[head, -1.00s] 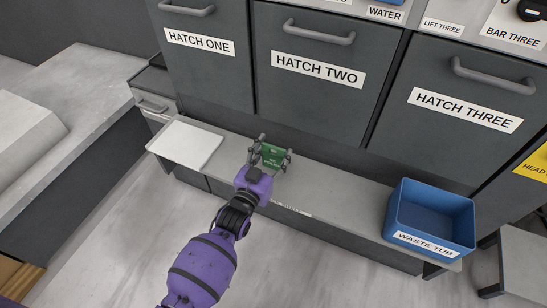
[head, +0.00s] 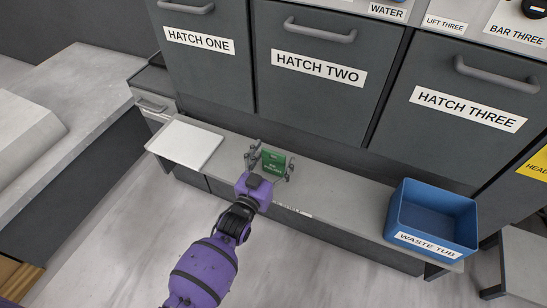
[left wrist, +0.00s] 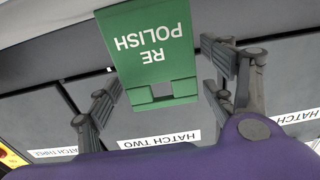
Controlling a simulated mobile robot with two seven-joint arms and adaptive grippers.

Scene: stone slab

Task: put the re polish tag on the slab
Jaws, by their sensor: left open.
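The green re polish tag (head: 273,157) stands on the low grey ledge below the hatches. It also shows in the left wrist view (left wrist: 148,45), its white lettering upside down and a small opening near its lower edge. My left gripper (head: 272,161) is open, with one finger on each side of the tag. In the left wrist view, gaps show between the fingers (left wrist: 164,80) and the tag. A thick pale slab (head: 25,130) lies on the grey bench at the left, partly cut off by the frame. My right gripper is not in view.
A flat white square plate (head: 185,145) lies on the ledge (head: 345,203) left of the tag. A blue waste tub (head: 432,215) stands at the ledge's right end. Hatch two (head: 310,95) rises behind the tag. The ledge between tag and tub is mostly clear.

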